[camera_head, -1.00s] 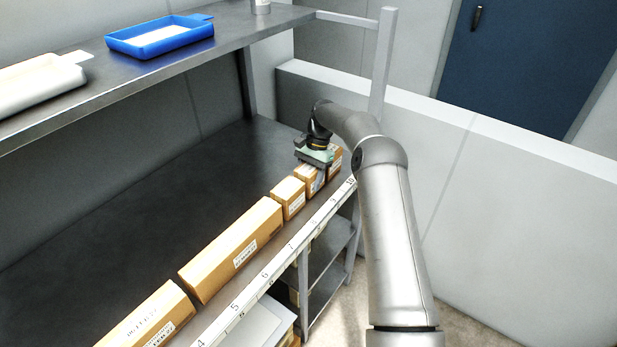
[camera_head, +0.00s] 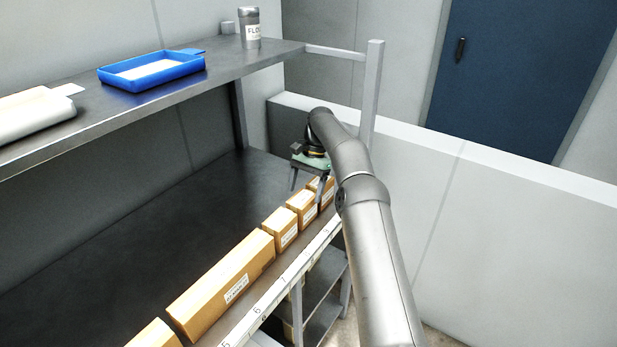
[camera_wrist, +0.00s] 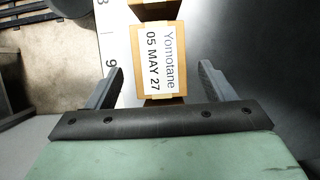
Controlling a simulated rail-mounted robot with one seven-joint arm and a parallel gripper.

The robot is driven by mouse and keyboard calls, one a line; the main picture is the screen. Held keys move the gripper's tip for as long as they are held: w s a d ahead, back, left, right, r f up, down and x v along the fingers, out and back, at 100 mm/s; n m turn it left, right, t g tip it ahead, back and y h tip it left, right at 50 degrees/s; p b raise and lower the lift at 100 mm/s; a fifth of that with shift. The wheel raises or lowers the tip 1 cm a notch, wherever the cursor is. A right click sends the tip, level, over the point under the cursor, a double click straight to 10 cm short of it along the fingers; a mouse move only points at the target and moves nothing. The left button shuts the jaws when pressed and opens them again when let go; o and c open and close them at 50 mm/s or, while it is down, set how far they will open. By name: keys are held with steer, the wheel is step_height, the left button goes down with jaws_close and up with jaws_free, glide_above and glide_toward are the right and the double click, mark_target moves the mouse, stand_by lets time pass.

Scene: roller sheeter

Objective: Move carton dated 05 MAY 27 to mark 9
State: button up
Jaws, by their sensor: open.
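The carton labelled "Yomotane 05 MAY 27" (camera_wrist: 158,58) shows in the wrist view, just ahead of and between my two finger tips. The printed mark 9 (camera_wrist: 110,63) is on the white strip beside this carton, roughly level with its label. In the head view this seems to be the middle small carton (camera_head: 302,207) in the row, though its label is too small to read there. My gripper (camera_head: 307,187) is open and empty above the far end of the row. Its fingers (camera_wrist: 160,82) stand apart on either side of the carton and hold nothing.
Another small carton (camera_head: 280,228) and a long carton (camera_head: 222,286) stand nearer in the row. A further small carton (camera_head: 322,187) is at the far end, partly hidden. The upper shelf holds a blue tray (camera_head: 150,72) and a canister (camera_head: 249,28). The dark shelf behind is clear.

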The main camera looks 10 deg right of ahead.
steer(key=p+v, duration=0.3)
steer(key=v, duration=0.1)
steer(key=shift+s+a+r, duration=0.1)
steer(key=r+p, duration=0.1)
steer(key=p, duration=0.3)
steer(key=shift+d, duration=0.2)
steer(key=shift+w+p, duration=0.25)
steer(key=shift+p, duration=0.2)
steer(key=shift+r, duration=0.1)
steer(key=s+a+r+n+h, duration=0.1)
steer(key=a+r, duration=0.1)
steer(key=r, duration=0.3)
steer(key=s+a+r+n, duration=0.2)
steer(key=r, duration=0.4)
steer(key=s+a+r+n+t+h, duration=0.1)
steer(key=s+r+n+t+h, duration=0.1)
steer(key=s+r, duration=0.65)
steer(key=s+n+t, duration=0.1)
steer(key=s+n, duration=0.1)
steer(key=s, duration=1.4)
steer(key=s+d+f+n, duration=0.1)
steer(key=s+f, duration=0.2)
steer(key=s, duration=0.6)
steer(key=s+f+n+t, duration=0.1)
steer(key=s+f, duration=0.2)
steer(key=s, duration=0.6)
steer(key=shift+s+d+f, duration=0.2)
steer(key=shift+s+d, duration=0.2)
